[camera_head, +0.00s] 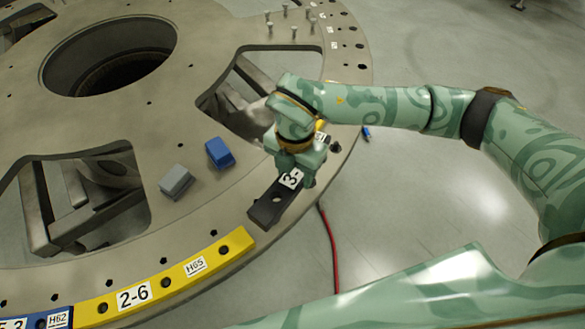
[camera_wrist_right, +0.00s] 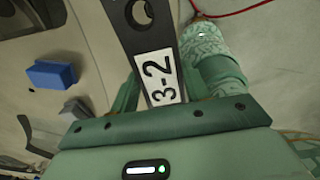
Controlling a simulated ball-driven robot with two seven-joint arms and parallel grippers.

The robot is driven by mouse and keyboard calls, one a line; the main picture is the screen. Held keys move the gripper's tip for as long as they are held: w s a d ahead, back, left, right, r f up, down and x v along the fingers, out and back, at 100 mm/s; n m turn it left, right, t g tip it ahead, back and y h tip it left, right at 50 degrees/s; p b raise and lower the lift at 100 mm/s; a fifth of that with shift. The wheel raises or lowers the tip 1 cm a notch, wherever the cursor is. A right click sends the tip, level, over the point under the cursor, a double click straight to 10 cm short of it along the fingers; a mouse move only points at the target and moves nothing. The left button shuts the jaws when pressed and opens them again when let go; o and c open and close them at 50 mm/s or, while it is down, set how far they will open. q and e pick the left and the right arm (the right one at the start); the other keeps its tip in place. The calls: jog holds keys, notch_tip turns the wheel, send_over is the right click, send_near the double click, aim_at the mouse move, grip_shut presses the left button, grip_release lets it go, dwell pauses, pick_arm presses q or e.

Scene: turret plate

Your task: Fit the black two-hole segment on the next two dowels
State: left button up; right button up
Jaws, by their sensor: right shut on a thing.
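The black two-hole segment (camera_head: 268,208) is held over the turret plate's rim, its free end close to the yellow segment's right end. It bears a white 3-2 label, clear in the wrist view (camera_wrist_right: 160,78), where one hole shows near the top. My right gripper (camera_head: 297,178) is shut on the label end of the black segment. I cannot tell whether the segment touches the plate, and the dowels under it are hidden. The yellow segment (camera_head: 207,258), marked 2-6 and H65, lies on the rim. My left gripper is not in view.
A blue block (camera_head: 219,153) and a grey block (camera_head: 176,181) sit on the turret plate (camera_head: 130,120), left of my right gripper. Several metal pins (camera_head: 294,31) stand at the far side. A blue segment (camera_head: 58,319) lies at lower left. A red cable (camera_head: 331,250) runs over the floor.

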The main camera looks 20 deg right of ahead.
aim_at(292, 184)
jog(key=shift+w+a+r+m, duration=0.1)
jog(key=shift+a+m, duration=0.15)
jog(key=shift+m, duration=0.75)
jog(key=shift+f+b, duration=2.2)
jog(key=shift+f, duration=0.3)
jog(key=shift+f+b, duration=0.75)
jog(key=shift+f, duration=1.3)
jog(key=o, duration=1.3)
notch_tip(292, 184, up, 16)
jog(key=p, duration=0.3)
jog(key=shift+r, duration=0.2)
jog(key=shift+d, duration=0.1)
